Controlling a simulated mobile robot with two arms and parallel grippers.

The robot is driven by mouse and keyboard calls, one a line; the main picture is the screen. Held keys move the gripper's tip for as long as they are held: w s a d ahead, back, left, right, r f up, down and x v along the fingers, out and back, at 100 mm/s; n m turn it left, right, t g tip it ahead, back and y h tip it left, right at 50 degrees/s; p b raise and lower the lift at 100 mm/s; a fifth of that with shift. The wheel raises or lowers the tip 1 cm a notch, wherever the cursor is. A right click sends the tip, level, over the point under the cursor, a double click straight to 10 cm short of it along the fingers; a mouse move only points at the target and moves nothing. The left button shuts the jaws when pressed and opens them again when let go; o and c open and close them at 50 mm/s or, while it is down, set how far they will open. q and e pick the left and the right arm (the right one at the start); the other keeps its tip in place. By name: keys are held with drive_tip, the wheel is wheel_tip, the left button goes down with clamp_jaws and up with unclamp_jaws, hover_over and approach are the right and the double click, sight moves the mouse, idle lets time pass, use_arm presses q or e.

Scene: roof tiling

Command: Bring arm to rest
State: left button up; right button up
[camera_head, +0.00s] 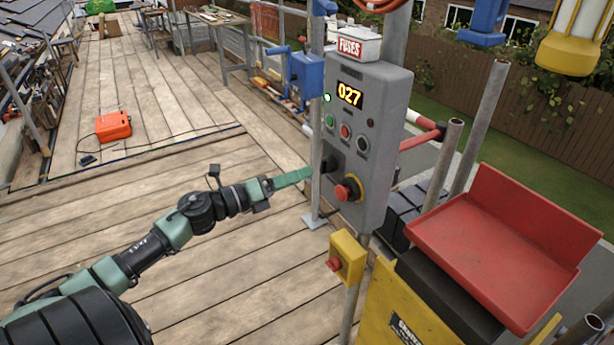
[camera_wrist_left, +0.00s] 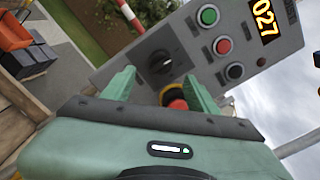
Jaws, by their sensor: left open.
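My left gripper (camera_head: 292,178) reaches in from the left, its green fingers pointing at the lower left of a grey control box (camera_head: 372,125). In the left wrist view the two fingers (camera_wrist_left: 160,88) are spread apart with nothing between them. A black rotary knob (camera_wrist_left: 160,62) and a red emergency button (camera_wrist_left: 176,100) on the box lie beyond the fingertips; the left finger partly overlaps the panel and the button is partly hidden by the gripper body. The box display (camera_head: 350,94) reads 027, and a green light is lit at its left. My right gripper is not in view.
A red tray (camera_head: 500,240) stands at the right above a yellow machine. A small yellow box with a red button (camera_head: 346,258) hangs below the control box. An orange case (camera_head: 113,127) lies on the wooden deck, which is mostly clear. Metal poles stand around the box.

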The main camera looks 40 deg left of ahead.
use_arm(q)
drive_tip(key=shift+s+a, duration=0.1)
drive_tip(key=shift+s, duration=0.2)
idle(0.4)
